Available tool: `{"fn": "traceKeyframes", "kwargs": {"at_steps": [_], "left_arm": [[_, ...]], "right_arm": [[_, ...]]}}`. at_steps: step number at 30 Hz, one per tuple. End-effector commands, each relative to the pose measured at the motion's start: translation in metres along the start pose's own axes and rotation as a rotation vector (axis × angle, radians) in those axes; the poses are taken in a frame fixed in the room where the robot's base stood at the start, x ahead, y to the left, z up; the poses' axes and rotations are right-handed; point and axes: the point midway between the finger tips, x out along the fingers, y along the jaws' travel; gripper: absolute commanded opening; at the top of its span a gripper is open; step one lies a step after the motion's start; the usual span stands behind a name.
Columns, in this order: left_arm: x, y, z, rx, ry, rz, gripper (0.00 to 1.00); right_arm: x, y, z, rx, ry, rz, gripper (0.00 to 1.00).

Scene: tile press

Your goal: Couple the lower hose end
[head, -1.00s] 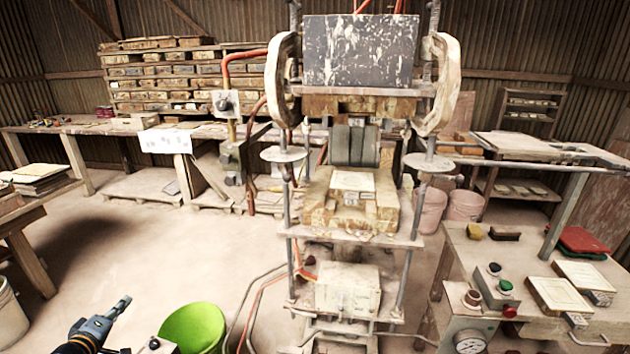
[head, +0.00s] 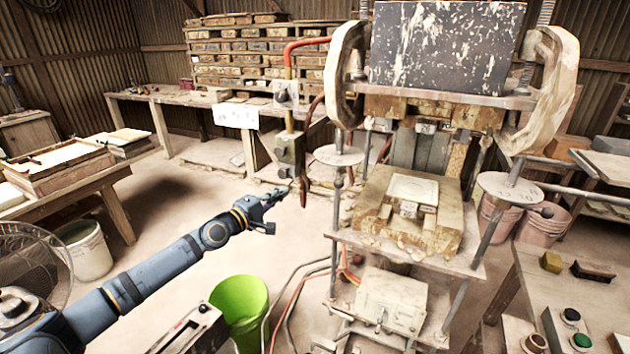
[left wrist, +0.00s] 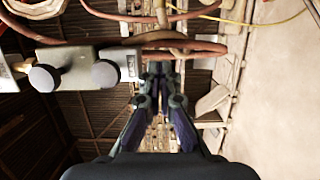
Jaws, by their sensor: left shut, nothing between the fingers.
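A dark red hose (head: 303,190) hangs beside the lower valve block (head: 290,152) on the post left of the press; I cannot make out its end fitting clearly. A brighter red hose (head: 300,45) arcs from the top of the post toward the press. My left gripper (head: 272,208) is shut and empty, just left of and below the lower block, apart from the hose in the head view. In the left wrist view, the fingers (left wrist: 158,85) point toward reddish hoses (left wrist: 190,45), with grey valve boxes (left wrist: 75,70) at the left. My right gripper is out of view.
A work table (head: 60,180) stands at the left.

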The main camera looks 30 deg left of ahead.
Motion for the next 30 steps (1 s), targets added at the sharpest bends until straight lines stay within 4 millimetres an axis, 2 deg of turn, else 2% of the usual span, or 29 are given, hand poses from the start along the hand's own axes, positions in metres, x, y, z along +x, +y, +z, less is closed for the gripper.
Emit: {"fn": "traceKeyframes", "kwargs": {"at_steps": [1,3,15,17,21,30], "left_arm": [[0.005,0.006,0.003,-0.011,-0.003,0.006,0.00],[0.012,0.006,0.010,-0.013,-0.017,0.006,0.00],[0.090,0.004,0.014,-0.008,-0.019,0.003,0.00],[0.090,0.006,0.026,-0.008,-0.021,0.000,0.00],[0.093,0.003,0.042,-0.005,-0.019,-0.001,0.00],[0.095,-0.001,0.049,-0.001,-0.017,0.000,0.00]], "right_arm": [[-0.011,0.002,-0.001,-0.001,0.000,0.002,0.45],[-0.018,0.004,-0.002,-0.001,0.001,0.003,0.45],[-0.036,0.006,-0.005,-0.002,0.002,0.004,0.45],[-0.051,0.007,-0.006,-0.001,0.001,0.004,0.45],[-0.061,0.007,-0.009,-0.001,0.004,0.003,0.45],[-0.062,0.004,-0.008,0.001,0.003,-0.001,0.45]]}}
